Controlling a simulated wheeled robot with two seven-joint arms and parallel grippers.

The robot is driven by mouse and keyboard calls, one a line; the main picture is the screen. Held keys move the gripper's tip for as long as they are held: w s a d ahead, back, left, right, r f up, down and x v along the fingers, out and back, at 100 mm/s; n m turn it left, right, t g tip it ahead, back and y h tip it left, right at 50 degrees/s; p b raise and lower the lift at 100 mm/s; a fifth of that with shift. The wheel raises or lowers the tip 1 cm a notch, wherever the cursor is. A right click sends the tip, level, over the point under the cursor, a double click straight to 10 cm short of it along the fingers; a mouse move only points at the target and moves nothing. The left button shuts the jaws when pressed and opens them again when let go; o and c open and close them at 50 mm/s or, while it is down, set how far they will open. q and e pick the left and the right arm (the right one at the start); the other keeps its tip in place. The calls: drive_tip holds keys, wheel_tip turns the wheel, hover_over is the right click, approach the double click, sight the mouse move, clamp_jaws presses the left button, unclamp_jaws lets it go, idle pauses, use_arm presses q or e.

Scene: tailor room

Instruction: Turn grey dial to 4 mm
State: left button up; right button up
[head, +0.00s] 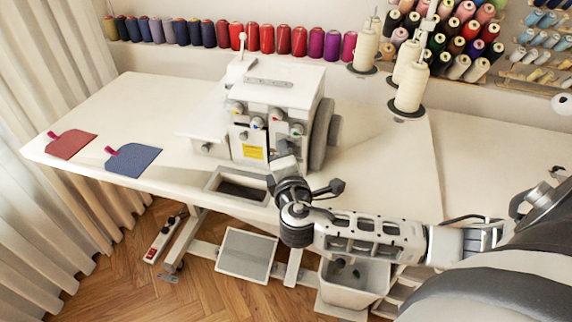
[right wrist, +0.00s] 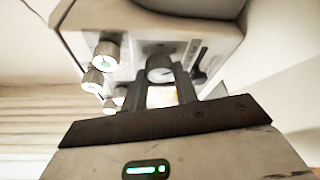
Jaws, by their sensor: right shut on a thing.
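The white sewing machine (head: 297,98) stands on the table, with several small dials on its front. My right gripper (head: 284,166) reaches the lower right of the machine's front and hides that part in the head view. In the right wrist view, the grey dial (right wrist: 159,68) sits between the two dark fingertips of my right gripper (right wrist: 163,82), which is shut on it. The dial's scale and setting are too blurred to read. My left gripper is not in view.
The white table (head: 390,165) has free room left and right of the machine. Red (head: 72,144) and blue (head: 133,160) fabric pieces lie at its left. Cream thread cones (head: 410,88) stand behind right. Other dials (right wrist: 105,55) sit close left of the gripper in the wrist view.

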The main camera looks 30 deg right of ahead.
drive_tip(key=shift+s+f+m+t+b, duration=0.1)
drive_tip(key=shift+f+m+t+b, duration=0.4)
drive_tip(key=shift+m+b, duration=0.55)
drive_tip(key=m+b, duration=0.1)
drive_tip(key=b, duration=0.2)
drive_tip(key=m+t+b, duration=0.1)
drive_tip(key=b, duration=0.2)
drive_tip(key=shift+m+h, duration=0.3)
drive_tip(key=shift+m, duration=0.05)
drive_tip(key=shift+r+m+h+b, duration=0.1)
drive_tip(key=shift+m+h+b, duration=0.25)
drive_tip(key=shift+b, duration=0.25)
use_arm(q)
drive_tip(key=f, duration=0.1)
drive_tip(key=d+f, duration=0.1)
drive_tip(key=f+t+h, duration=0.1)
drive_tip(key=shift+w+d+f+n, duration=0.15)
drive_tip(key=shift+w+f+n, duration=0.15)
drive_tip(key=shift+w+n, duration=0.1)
use_arm(e)
drive_tip(key=shift+r+m, duration=0.1)
drive_tip(key=shift+m, duration=0.15)
drive_tip(key=shift+r, duration=0.1)
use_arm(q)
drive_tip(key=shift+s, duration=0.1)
use_arm(e)
drive_tip(key=o, duration=1)
